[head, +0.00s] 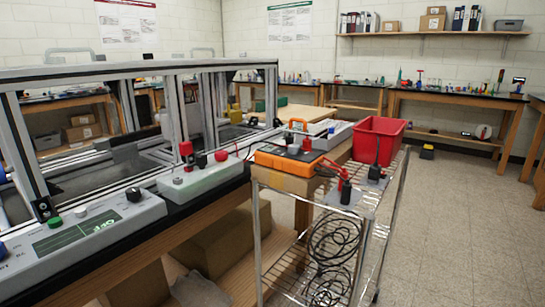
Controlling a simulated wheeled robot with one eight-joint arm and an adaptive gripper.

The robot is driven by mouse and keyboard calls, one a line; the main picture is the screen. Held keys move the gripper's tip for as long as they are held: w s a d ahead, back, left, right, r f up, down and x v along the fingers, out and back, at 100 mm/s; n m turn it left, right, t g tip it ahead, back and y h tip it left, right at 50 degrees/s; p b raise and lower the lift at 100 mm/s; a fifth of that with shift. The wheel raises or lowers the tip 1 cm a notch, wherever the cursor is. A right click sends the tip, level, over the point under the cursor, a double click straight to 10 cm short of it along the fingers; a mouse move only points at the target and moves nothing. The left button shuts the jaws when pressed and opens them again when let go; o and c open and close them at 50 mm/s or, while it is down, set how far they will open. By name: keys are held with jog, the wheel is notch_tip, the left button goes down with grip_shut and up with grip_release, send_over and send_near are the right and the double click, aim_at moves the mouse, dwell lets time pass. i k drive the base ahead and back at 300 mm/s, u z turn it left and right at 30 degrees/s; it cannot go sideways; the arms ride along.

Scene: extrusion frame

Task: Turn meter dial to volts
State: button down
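A grey control panel (95,228) with a green label, a green button and a black knob (134,194) lies on the bench at the lower left. A paler panel (205,179) with red and black knobs lies behind it. No dial markings are readable. My gripper is not in view.
The wire cart (259,240) holds a red bin (378,140), red and black probe-like parts (345,192) and coiled black cables (330,250) below. An aluminium extrusion frame (140,68) stands on the left bench.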

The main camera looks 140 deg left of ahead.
aim_at(292, 149)
jog(key=u, duration=4.7)
